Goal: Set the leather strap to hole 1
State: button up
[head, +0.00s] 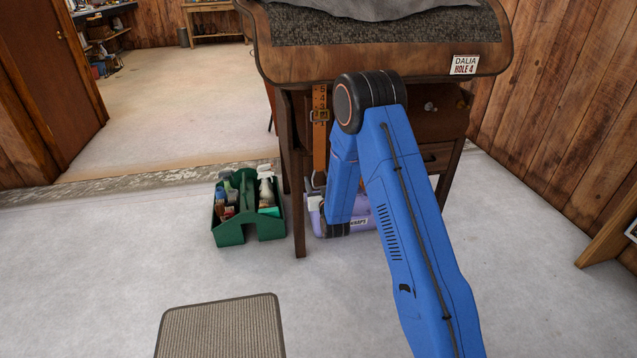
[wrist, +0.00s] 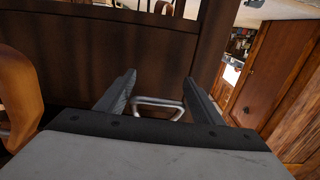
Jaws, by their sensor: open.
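The leather strap (head: 320,150) hangs orange-brown from the front of the wooden stand in the head view. Numbers show near its top, with 5 and 4 readable. A metal buckle (head: 320,115) sits across it just below them; I cannot tell which hole its pin is in. My gripper (wrist: 159,78) is open in the wrist view, with a pale metal loop (wrist: 158,104) between its fingers, not gripped. A tan, curved piece (wrist: 17,90) stands left of my gripper; I cannot tell whether it is the strap. In the head view my arm hides the gripper.
A green caddy (head: 230,233) with bottles and brushes stands left of the stand. A purple box (head: 358,222) is partly behind my arm.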

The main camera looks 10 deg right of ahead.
jog(key=c, duration=1.2)
jog(key=shift+r, duration=1.75)
jog(key=o, duration=1.2)
jog(key=shift+r, duration=0.15)
